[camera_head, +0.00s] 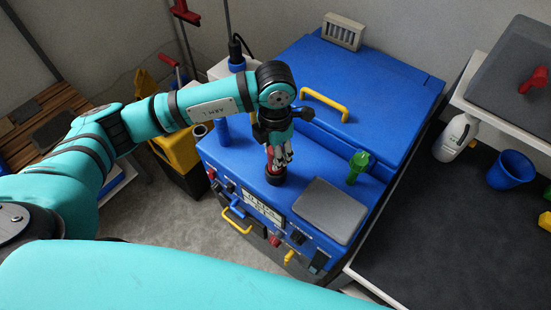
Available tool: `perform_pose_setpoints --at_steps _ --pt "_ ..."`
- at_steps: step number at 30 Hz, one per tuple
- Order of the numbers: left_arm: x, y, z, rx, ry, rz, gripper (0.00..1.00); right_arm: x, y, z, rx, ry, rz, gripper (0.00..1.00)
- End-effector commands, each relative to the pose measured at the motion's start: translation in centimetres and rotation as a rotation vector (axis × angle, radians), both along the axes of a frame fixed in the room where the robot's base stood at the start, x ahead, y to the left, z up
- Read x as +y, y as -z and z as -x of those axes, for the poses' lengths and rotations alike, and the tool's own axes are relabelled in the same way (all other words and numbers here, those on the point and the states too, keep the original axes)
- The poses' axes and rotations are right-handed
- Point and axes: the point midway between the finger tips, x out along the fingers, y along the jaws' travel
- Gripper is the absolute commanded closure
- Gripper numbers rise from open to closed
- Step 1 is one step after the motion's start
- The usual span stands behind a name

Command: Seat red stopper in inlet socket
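My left gripper (279,161) points down over the blue machine (229,150). Its fingers are close about a red stopper (270,158), which shows at their left side and is partly hidden by them. The stopper is right above a dark round socket (275,178) on the machine's top, near the front. Whether the stopper's lower end is inside the socket or only over it cannot be told. My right gripper is out of view.
A green stopper-like part (357,166) stands right of the gripper, behind a grey flat plate (329,211). A yellow handle (324,103) is on the blue lid behind. A dark bench (430,225) at the right holds a white bottle (455,137) and a blue cup (511,170).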

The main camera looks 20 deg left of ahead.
Motion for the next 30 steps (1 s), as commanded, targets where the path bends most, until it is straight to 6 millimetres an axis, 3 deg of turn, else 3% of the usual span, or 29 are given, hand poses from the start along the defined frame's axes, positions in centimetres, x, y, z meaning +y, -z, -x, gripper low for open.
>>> perform_pose_setpoints --at_steps 11,22,23,27,30 --pt "0.0 3.9 0.0 0.001 0.002 0.000 0.98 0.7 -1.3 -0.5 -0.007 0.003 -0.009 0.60" --pt "0.0 4.6 0.0 -0.001 0.003 0.000 0.98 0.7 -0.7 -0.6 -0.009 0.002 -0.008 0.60" --pt "0.0 4.5 0.0 -0.001 0.003 0.001 0.61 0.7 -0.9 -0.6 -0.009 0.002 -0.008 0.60" --pt "0.0 4.4 0.0 -0.001 0.003 0.001 0.42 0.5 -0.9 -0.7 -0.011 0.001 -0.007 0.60" --pt "0.0 4.4 0.0 -0.001 0.003 0.001 0.41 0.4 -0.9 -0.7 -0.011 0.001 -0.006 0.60"
